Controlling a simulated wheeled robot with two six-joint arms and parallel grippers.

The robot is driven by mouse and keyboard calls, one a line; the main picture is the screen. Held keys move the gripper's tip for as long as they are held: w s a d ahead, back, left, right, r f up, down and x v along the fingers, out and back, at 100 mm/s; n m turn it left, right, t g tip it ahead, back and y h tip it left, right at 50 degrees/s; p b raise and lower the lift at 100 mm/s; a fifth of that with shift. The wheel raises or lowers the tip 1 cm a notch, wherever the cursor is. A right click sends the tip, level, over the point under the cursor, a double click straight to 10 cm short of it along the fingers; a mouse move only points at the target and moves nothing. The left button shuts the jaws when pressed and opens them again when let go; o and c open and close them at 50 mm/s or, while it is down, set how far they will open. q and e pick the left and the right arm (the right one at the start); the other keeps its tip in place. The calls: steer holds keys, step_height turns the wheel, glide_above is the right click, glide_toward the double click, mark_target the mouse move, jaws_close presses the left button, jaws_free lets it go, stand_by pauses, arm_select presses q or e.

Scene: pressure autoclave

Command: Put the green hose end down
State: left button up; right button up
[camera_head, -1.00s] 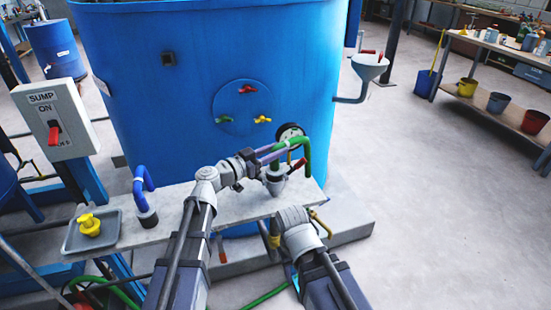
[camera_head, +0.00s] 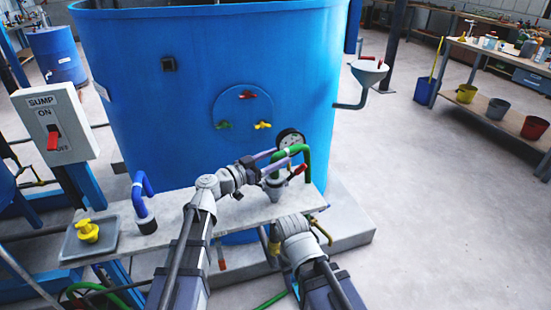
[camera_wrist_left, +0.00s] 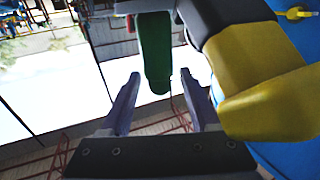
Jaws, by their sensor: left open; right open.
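The green hose end (camera_head: 306,152) is a bent green tube at the far end of the shelf, arching above a grey cup-like fitting (camera_head: 272,187). My left gripper (camera_head: 284,157) is open, with its pale purple fingers beside the green tube. In the left wrist view the green hose end (camera_wrist_left: 155,60) hangs down between the open fingers (camera_wrist_left: 160,77), with gaps visible on both sides. Whether the tube rests in the fitting is hard to tell. My right gripper (camera_head: 298,226) is lower, at the shelf's front edge; its fingertips are mostly hidden by its wrist.
The narrow shelf (camera_head: 165,232) carries a blue bent hose end (camera_head: 139,190) in a dark socket and a grey tray (camera_head: 70,245) with a yellow knob (camera_head: 88,230). A gauge (camera_head: 291,138) and red lever (camera_head: 299,170) stand close to the green tube. The blue tank (camera_head: 200,130) is behind.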

arm_select(q)
steer(key=shift+r+p, duration=0.5)
steer(key=v, duration=1.2)
steer(key=shift+f, duration=0.25)
steer(key=s+d+f+n+g+y, duration=0.1)
steer(key=s+d+f+g+y, duration=0.2)
steer(key=s+d+f+g, duration=0.4)
steer(key=s+d+f+g+y, duration=0.2)
steer(key=s+d+f, duration=0.15)
steer(key=f, duration=0.45)
steer(key=s+a+f+n+g+y, duration=0.2)
steer(key=s+a+f+n+y, duration=0.3)
steer(key=s+y, duration=0.4)
steer(key=shift+a+f+n+y, duration=0.3)
steer(key=shift+a+f+y, duration=0.55)
steer(key=shift+a, duration=0.2)
